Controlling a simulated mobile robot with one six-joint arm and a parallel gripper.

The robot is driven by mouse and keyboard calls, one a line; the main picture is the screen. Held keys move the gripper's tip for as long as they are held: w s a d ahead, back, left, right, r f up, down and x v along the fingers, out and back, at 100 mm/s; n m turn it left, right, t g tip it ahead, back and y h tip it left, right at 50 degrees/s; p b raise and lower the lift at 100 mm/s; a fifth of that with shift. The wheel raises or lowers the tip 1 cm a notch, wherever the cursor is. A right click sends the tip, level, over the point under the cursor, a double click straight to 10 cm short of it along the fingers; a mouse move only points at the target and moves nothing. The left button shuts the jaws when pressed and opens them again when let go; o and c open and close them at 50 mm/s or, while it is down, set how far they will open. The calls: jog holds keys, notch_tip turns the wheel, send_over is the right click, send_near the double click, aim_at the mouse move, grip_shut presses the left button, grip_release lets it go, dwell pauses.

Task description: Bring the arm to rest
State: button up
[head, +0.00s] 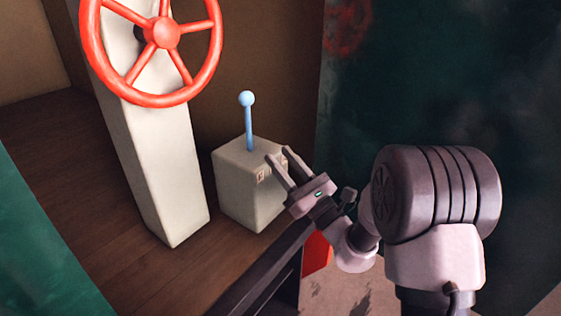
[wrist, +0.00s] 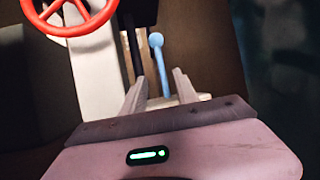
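My gripper (head: 278,162) is at the end of my arm, in front of a pale box (head: 240,195) in the head view. Its two fingers are apart with nothing between them. In the wrist view the open gripper (wrist: 157,85) points toward the box, whose top (wrist: 187,99) shows partly behind the fingers. A blue lever (head: 248,125) with a round knob stands nearly upright on the box. The lever also shows in the wrist view (wrist: 161,65), beyond the fingers. I cannot tell the exact gap between fingertips and box.
A red spoked wheel (head: 165,33) is mounted on a tall pale column (head: 160,165) left of the box. A dark ledge (head: 265,275) runs below my gripper, with a red part (head: 316,254) beside it. A dark green panel (head: 440,80) stands behind my arm. Wooden floor (head: 60,180) lies left.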

jog(key=s+a+r+n+g+y, duration=0.4)
jog(key=s+a+n+g, duration=0.3)
jog(key=s+n+g, duration=0.15)
jog(key=s+a+f+n+g+h, duration=0.25)
jog(key=s+n+g+h, duration=0.45)
jog(key=s, duration=1)
jog(key=s+d+f+n+h, duration=0.3)
jog(key=s+d+f+n, duration=0.1)
jog(key=s+d+f, duration=0.15)
jog(key=d+f+n+t+h, duration=0.1)
jog(key=d+n+t+h, duration=0.2)
jog(key=d+h, duration=0.5)
jog(key=s+d+t, duration=0.1)
jog(key=d, duration=0.5)
jog(key=shift+d+f, duration=0.2)
jog(key=shift+f, duration=0.05)
